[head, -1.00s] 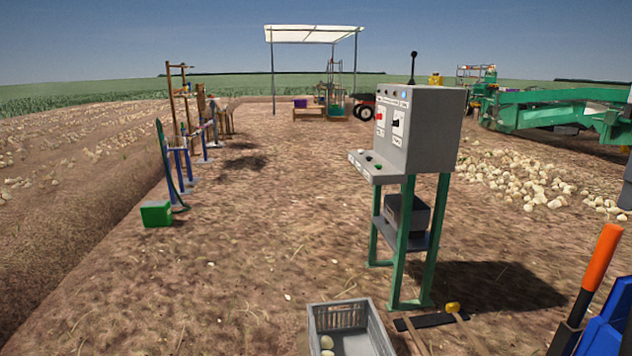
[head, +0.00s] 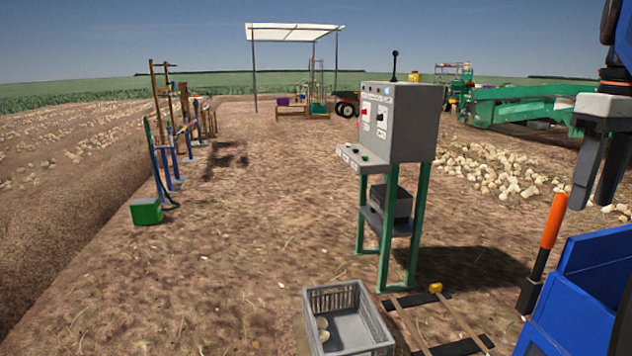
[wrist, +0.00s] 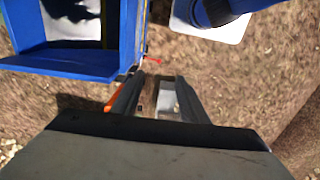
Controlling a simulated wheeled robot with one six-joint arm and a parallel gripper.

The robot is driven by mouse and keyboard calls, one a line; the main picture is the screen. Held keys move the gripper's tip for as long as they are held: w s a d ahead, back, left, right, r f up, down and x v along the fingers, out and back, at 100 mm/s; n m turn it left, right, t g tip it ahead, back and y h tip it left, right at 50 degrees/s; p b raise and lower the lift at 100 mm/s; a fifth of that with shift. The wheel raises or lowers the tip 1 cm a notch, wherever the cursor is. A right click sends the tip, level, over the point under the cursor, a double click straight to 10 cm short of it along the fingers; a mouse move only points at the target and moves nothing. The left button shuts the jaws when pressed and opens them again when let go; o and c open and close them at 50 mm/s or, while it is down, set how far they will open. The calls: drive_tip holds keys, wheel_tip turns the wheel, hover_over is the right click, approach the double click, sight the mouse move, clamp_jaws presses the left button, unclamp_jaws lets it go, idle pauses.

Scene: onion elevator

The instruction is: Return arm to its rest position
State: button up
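My gripper (head: 596,205) hangs at the right edge of the head view, pointing down, with my arm above it. Its two dark fingers stand apart with nothing seen between them. In the wrist view my gripper (wrist: 158,80) also shows a gap between its fingers, with ground below. It is above and beside a blue open bin (head: 580,310); in the wrist view the bin (wrist: 60,66) lies at upper left. Most of my arm is outside the head view.
An orange-handled tool (head: 553,222) stands beside the bin. A grey control box (head: 400,125) on green legs stands at centre right. A grey crate (head: 372,318) with a few onions sits at the bottom. Onions (head: 500,170) lie behind. Open soil is at centre left.

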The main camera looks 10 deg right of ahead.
drive_tip(key=w+a+f+t, duration=0.1)
drive_tip(key=a+f+t, duration=0.1)
drive_tip(key=a+f, duration=0.9)
drive_tip(key=a+f+t, duration=0.2)
drive_tip(key=a+f, duration=0.9)
drive_tip(key=f, duration=0.8)
drive_tip(key=shift+w+a+f+t, duration=0.25)
drive_tip(key=shift+w+t, duration=0.05)
drive_tip(key=shift+w, duration=0.1)
idle(0.5)
